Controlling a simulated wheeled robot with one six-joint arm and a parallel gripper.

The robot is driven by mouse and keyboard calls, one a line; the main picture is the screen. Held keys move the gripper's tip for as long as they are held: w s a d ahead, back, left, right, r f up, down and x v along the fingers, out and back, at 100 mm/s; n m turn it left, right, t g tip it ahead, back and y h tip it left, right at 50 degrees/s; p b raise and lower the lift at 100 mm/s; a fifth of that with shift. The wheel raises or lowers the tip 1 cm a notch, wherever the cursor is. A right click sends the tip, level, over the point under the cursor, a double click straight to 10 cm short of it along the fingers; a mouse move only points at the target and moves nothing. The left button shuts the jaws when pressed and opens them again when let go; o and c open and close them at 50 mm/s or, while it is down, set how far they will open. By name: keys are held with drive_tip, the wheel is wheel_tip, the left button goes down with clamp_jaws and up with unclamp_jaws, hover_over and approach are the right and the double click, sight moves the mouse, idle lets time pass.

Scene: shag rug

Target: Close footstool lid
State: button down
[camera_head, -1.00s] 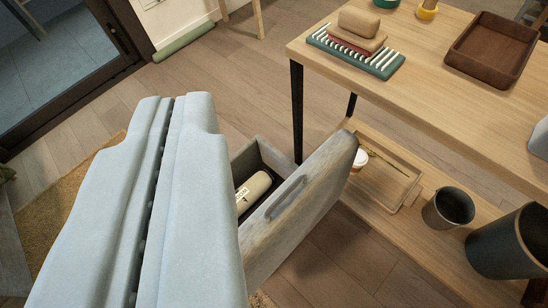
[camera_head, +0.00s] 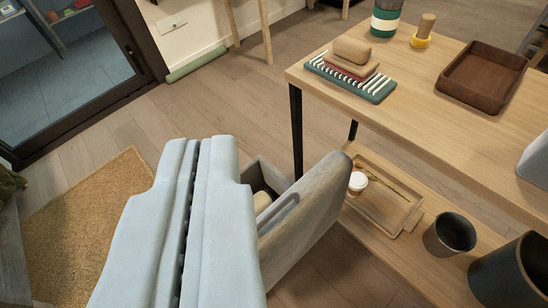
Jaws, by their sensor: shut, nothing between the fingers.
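The footstool is a grey box (camera_head: 262,172) standing on the floor in the middle of the view. Its grey lid (camera_head: 318,200), with a long slot handle, is raised and leans out to the right, so the box stands open. Part of a cream cylinder (camera_head: 262,201) shows inside. My gripper (camera_head: 211,143) is light blue, with its two fingers shut together along a dark seam and empty. It is in front of and left of the footstool in the picture and hides the box's left part. I cannot tell whether it touches the box.
A wooden table (camera_head: 420,95) stands close to the right of the lid, with a lower shelf (camera_head: 420,265) holding a tray (camera_head: 385,205) and dark pots (camera_head: 450,233). A tan rug (camera_head: 85,220) lies at left.

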drive_tip(key=s+a+r+n+t, duration=0.25)
drive_tip(key=s+r, duration=0.35)
drive_tip(key=s, duration=0.3)
drive_tip(key=w+d+f+m+g+y, duration=0.1)
drive_tip(key=w+d+f+m+g, duration=0.5)
drive_tip(key=w+f+m, duration=0.35)
drive_tip(key=w+d+f+m+g, duration=0.6)
drive_tip(key=w+f+m, duration=0.2)
drive_tip(key=f+m, duration=0.3)
drive_tip(key=m+g+y, duration=0.3)
drive_tip(key=m, duration=0.4)
hover_over(308, 207)
drive_tip(key=shift+f, duration=8.65)
